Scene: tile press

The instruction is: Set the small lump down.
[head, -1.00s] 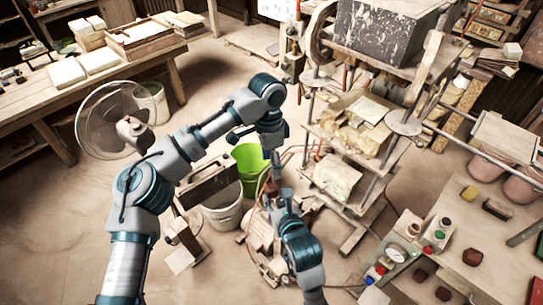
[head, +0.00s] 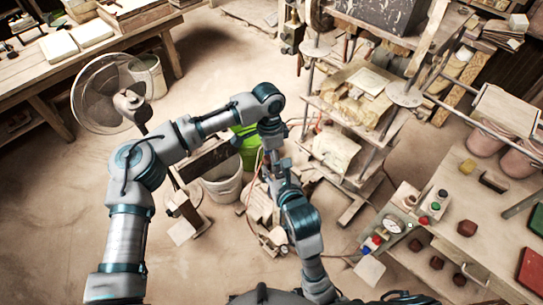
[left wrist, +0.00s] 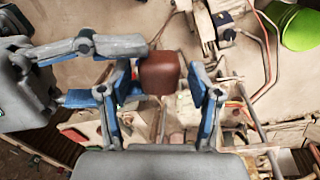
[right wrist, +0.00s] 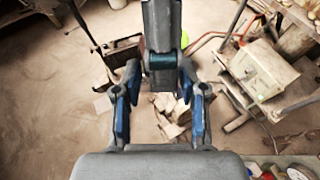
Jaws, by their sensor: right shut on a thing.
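A red-brown lump (left wrist: 160,74) shows in the left wrist view, in front of my left gripper (left wrist: 166,88). The left fingers stand apart on either side of it, with a gap beside the lump. My right gripper comes in from the left of that view and is shut on the lump, one finger along its upper edge. In the right wrist view the right gripper (right wrist: 160,100) has its fingers parted around the end of my left arm; the lump is hidden there. In the head view both grippers meet near the middle, left gripper (head: 270,150) above right gripper (head: 281,172).
The press (head: 355,95) stands behind. A green bucket (head: 248,150) and a white bucket (head: 224,187) are on the floor.

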